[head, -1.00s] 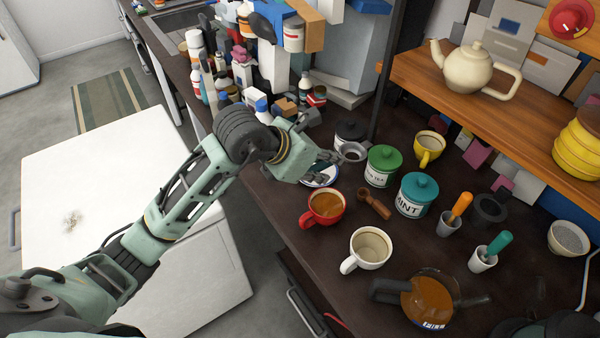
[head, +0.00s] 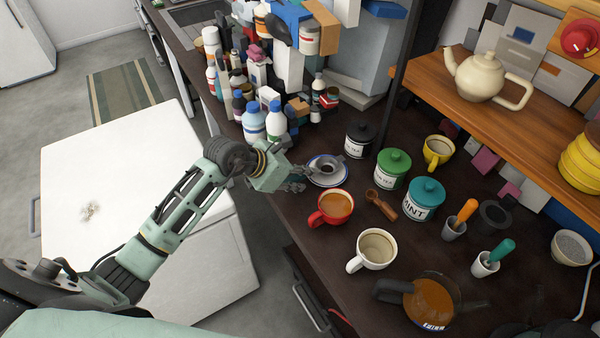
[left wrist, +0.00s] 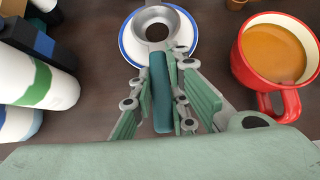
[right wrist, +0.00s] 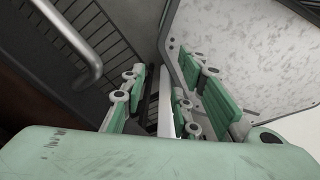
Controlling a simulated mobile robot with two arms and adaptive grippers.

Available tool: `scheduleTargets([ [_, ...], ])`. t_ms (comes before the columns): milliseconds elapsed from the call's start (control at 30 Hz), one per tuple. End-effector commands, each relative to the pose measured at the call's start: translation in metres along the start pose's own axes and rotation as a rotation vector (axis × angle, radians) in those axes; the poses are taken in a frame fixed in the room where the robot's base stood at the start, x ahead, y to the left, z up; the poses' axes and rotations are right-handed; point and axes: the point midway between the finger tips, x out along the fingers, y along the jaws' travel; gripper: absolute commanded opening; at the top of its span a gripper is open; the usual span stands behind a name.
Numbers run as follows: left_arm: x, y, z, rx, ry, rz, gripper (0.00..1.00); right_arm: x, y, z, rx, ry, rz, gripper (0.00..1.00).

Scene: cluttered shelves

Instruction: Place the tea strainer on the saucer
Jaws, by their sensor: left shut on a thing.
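The tea strainer (head: 329,162) is a small grey metal bowl over the white saucer with a blue rim (head: 340,182). In the left wrist view the strainer's ring (left wrist: 168,17) lies within the outline of the saucer (left wrist: 130,48). My left gripper (head: 297,180) is left of the saucer and shut on the strainer's blue-green handle (left wrist: 162,95). I cannot tell whether the strainer touches the saucer. My right gripper (right wrist: 160,92) shows only in its wrist view, with its fingers apart and nothing held, near a cabinet handle.
A red cup of tea (head: 331,208) stands just right of the saucer. Bottles (head: 265,122) crowd the left. A wooden scoop (head: 381,204), white cup (head: 372,250) and glass pot (head: 430,300) stand further right.

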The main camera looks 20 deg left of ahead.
Motion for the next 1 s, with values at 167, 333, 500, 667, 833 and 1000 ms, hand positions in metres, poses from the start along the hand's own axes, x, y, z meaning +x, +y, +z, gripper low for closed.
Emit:
scheduleTargets([
  [167,0.001,0.000,-0.001,0.001,0.000,0.000,0.00,0.003,-0.001,0.001,0.000,-0.001,-0.001,0.28],
  [333,0.002,0.000,-0.002,0.000,0.000,0.000,0.25,0.002,-0.001,0.001,0.000,-0.001,-0.001,0.28],
  [500,0.002,0.000,-0.002,0.000,0.001,0.000,0.34,0.002,-0.002,0.001,0.001,0.000,-0.002,0.28],
  [667,0.002,0.000,-0.002,0.000,0.001,0.000,0.34,0.002,-0.002,0.001,0.000,0.000,-0.002,0.28],
  [833,-0.004,0.001,0.000,0.001,0.001,0.001,0.34,0.001,-0.002,0.000,0.000,0.000,-0.002,0.28],
  [1000,-0.031,0.001,-0.002,0.006,0.002,0.004,0.34,0.006,-0.002,0.001,0.000,0.000,-0.002,0.28],
])
